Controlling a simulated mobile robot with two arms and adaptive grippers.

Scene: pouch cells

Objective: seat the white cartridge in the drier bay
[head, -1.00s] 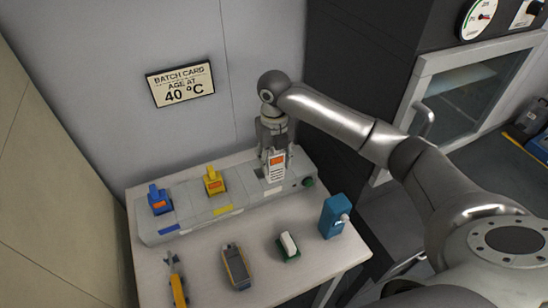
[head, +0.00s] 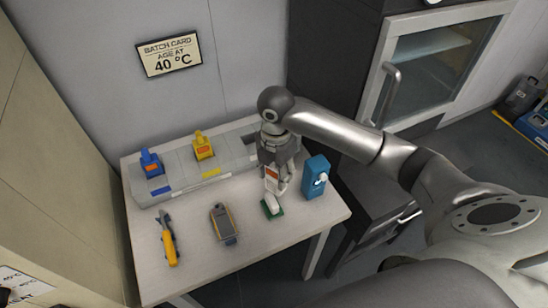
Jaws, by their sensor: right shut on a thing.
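The white cartridge (head: 273,184), with an orange label, is in my right gripper (head: 277,172). The gripper is shut on it and points down over the table's right part. Cartridge and gripper are just behind a small white block on a green base (head: 272,209); I cannot tell whether they touch it. The long grey drier strip (head: 184,187) lies along the table's back. A blue cartridge (head: 151,163) and a yellow cartridge (head: 203,146) stand upright on it. A dark recess (head: 250,138) shows at its right, partly hidden by my arm. My left gripper is out of view.
A blue dispenser-like box (head: 315,178) stands close right of the gripper. A yellow-and-grey handheld device (head: 223,222) and a yellow-handled tool (head: 169,240) lie at the front of the table (head: 196,258). Bare tabletop shows between them.

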